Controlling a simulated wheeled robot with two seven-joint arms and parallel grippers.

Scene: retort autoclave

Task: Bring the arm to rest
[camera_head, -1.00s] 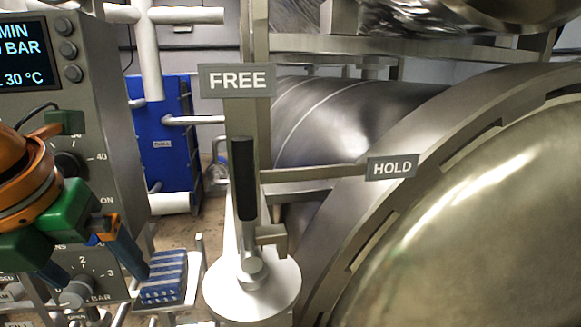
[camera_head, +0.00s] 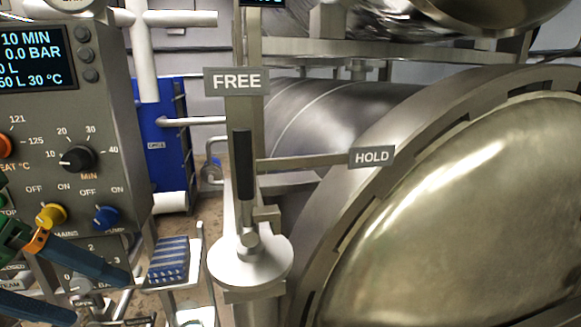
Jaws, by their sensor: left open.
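My left gripper (camera_head: 102,298) is at the lower left edge of the view. Its two blue-grey fingers are apart with nothing seen between them, and they point right, in front of the lower part of the control panel (camera_head: 98,120). Its orange and green wrist part is mostly cut off by the left edge. A lever with a black handle (camera_head: 243,165) stands upright on a round white base (camera_head: 250,262), below the FREE sign (camera_head: 237,81). The gripper is well to the left of the lever and apart from it. My right gripper is not in view.
The HOLD sign (camera_head: 371,157) is on a bar to the lever's right. The large metal vessel door (camera_head: 470,220) fills the right side. A blue striped block (camera_head: 169,260) sits between panel and lever. A blue unit (camera_head: 165,145) stands behind.

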